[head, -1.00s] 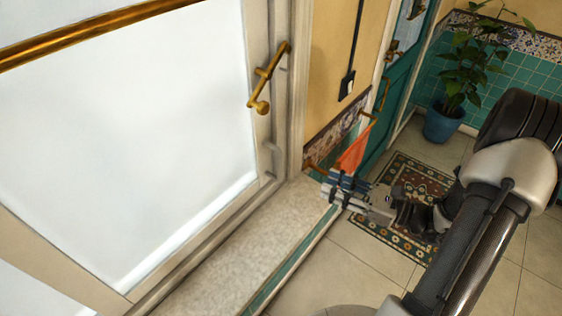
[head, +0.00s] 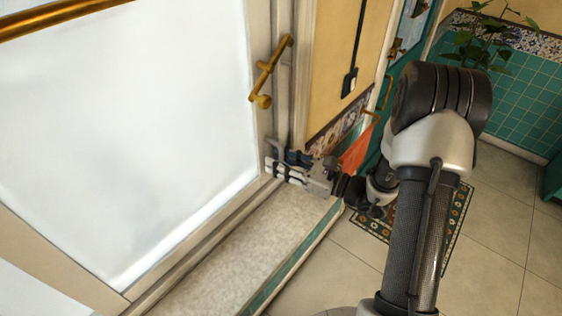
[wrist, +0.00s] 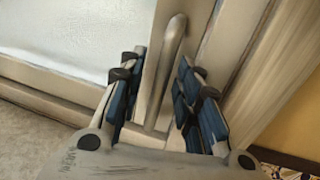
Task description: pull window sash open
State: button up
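The window sash (head: 258,60) has a pale frame around a large frosted pane on the left of the head view. A grey bar handle (head: 277,146) is on its right stile, low down. In the wrist view the handle (wrist: 170,65) stands between the two blue-padded fingers of my gripper (wrist: 160,66). The fingers are open on either side of it, with gaps visible. In the head view my gripper (head: 274,164) is at the handle's lower part, above the sill. A brass lever (head: 268,72) is higher on the same side. The sash appears closed in its frame.
A stone sill (head: 228,248) runs under the window. An orange cloth (head: 357,150) hangs beside my gripper. A teal door (head: 408,40), a patterned rug (head: 454,225) and a plant (head: 480,45) are to the right. The tiled floor has free room.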

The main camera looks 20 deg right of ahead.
grip_shut()
dwell(0.3)
dwell(0.5)
